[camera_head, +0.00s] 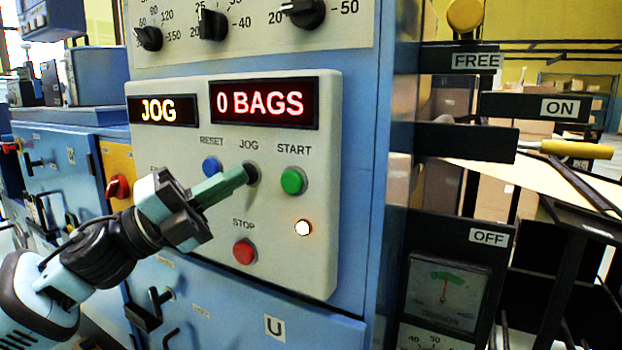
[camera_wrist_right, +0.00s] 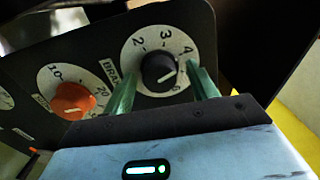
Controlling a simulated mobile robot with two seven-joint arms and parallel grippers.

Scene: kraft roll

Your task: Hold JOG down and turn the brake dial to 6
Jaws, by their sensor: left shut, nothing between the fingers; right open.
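In the head view my left gripper (camera_head: 240,177) is shut and empty. Its green fingertips are at the dark JOG button (camera_head: 253,175) on the pale control panel and seem to touch it; they partly cover it. The amber display (camera_head: 160,110) reads JOG. In the right wrist view the black brake dial (camera_wrist_right: 158,70) sits on a round white scale with numbers around it. Its white pointer mark seems to point to the lower right; the exact number is unclear. My right gripper (camera_wrist_right: 163,82) is open, with one green finger on each side of the dial.
Beside JOG are the blue RESET (camera_head: 211,166), green START (camera_head: 293,181) and red STOP (camera_head: 244,251) buttons. A red display (camera_head: 262,103) reads 0 BAGS. An orange dial (camera_wrist_right: 73,99) is left of the brake dial. A tension meter (camera_head: 447,290) is at lower right.

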